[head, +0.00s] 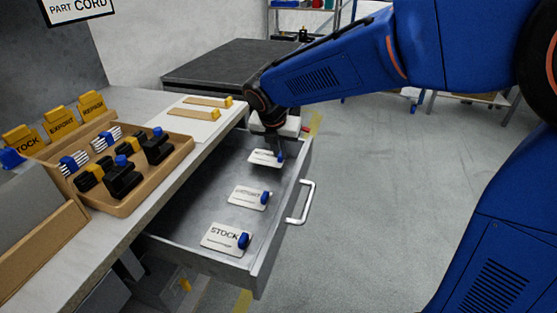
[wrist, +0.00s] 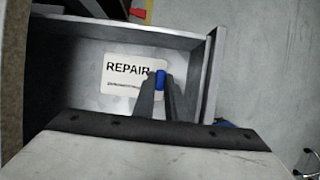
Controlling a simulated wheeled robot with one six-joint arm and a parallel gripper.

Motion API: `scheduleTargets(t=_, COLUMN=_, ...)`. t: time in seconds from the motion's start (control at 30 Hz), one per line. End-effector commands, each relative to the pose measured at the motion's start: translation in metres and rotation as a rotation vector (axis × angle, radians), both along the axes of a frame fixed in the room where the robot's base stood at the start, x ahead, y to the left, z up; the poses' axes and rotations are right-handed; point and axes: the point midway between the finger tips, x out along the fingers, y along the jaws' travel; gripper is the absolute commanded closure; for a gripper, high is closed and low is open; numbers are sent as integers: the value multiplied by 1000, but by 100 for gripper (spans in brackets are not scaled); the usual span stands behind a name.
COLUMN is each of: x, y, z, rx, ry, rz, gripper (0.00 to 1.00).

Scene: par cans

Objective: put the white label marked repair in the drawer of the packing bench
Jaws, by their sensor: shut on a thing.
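The white label marked REPAIR (wrist: 122,72) is inside the open drawer (head: 272,218), at its far end. It also shows in the head view (head: 263,157), partly hidden by my gripper. My gripper (wrist: 160,88) reaches down into the drawer and is shut on the label's blue knob (wrist: 160,78). The label looks flat at the drawer floor; I cannot tell whether it touches it. Nearer in the drawer lie a middle white label (head: 249,197), its word too small to read surely, and a white STOCK label (head: 226,239), each with a blue knob.
The drawer's front with its silver handle (head: 306,203) stands out from the packing bench (head: 100,230). A dark-topped table (head: 225,65) stands behind.

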Motion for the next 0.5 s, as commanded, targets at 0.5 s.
scheduleTargets(t=0.5, x=0, y=0, z=-31, rx=0, ry=0, rz=0, gripper=100)
